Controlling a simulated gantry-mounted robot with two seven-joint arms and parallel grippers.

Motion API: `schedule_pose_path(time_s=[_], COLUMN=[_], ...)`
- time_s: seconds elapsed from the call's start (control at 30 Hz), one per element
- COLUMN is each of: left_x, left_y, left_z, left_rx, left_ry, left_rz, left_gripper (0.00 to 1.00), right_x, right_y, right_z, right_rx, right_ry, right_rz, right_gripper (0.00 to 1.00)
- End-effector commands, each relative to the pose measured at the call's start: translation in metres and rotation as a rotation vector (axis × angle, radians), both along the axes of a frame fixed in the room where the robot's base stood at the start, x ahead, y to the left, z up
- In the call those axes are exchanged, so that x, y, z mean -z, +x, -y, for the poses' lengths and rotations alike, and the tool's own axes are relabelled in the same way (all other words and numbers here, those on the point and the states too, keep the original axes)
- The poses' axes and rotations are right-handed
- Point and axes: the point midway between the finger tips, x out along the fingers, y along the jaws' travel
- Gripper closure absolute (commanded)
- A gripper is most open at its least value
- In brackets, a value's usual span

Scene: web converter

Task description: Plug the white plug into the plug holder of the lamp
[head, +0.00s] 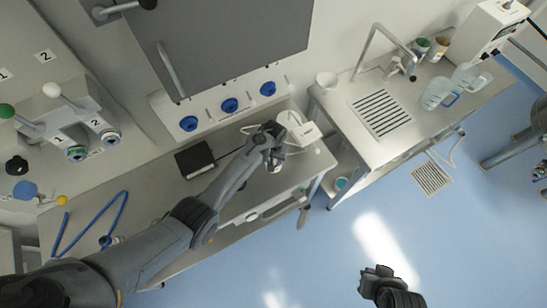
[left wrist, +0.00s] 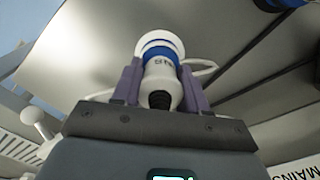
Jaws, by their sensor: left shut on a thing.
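My left gripper (head: 275,158) is over the bench below the wall panel, beside a white device (head: 303,130). In the left wrist view its two fingers are shut on a white plug (left wrist: 161,68) with a blue ring, dark lettering and a black cable end. The plug points away from the wrist, and a white cable curves behind it. In the head view the plug is mostly hidden by the gripper. I cannot tell which fitting is the lamp's plug holder. My right gripper (head: 378,278) is over the open floor, far from the bench; its jaw state is unclear.
Blue round sockets (head: 229,105) line the wall panel behind the bench. A black box (head: 194,158) lies left of my gripper. A sink counter (head: 345,112) with clear jugs (head: 437,93) stands to the right across a gap.

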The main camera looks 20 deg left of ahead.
Motion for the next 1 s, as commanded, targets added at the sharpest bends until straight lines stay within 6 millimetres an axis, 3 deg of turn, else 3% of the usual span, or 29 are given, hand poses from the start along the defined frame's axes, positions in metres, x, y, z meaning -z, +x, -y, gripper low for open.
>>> schedule_pose_path(time_s=[0.17,0.2,0.37,0.77,1.0], left_x=[0.000,0.000,0.000,-0.006,-0.036], left_y=[0.000,0.000,0.000,0.000,0.001], left_z=[0.000,0.000,0.000,0.000,0.000], left_rx=[0.000,0.000,0.000,0.000,-0.001], left_ry=[0.000,0.000,0.000,-0.001,-0.002], left_rz=[0.000,0.000,0.000,0.002,0.003], left_gripper=[1.00,0.51,0.27,0.27,0.27], right_x=[0.000,0.000,0.000,-0.001,-0.006], right_y=[0.000,0.000,0.000,0.000,0.000], right_z=[0.001,0.001,0.001,-0.001,-0.002], right_rx=[-0.003,-0.003,-0.002,0.002,0.004], right_ry=[-0.004,-0.004,-0.004,0.004,0.007], right_rz=[0.000,0.000,0.001,-0.001,0.000], right_gripper=[1.00,1.00,1.00,1.00,1.00])
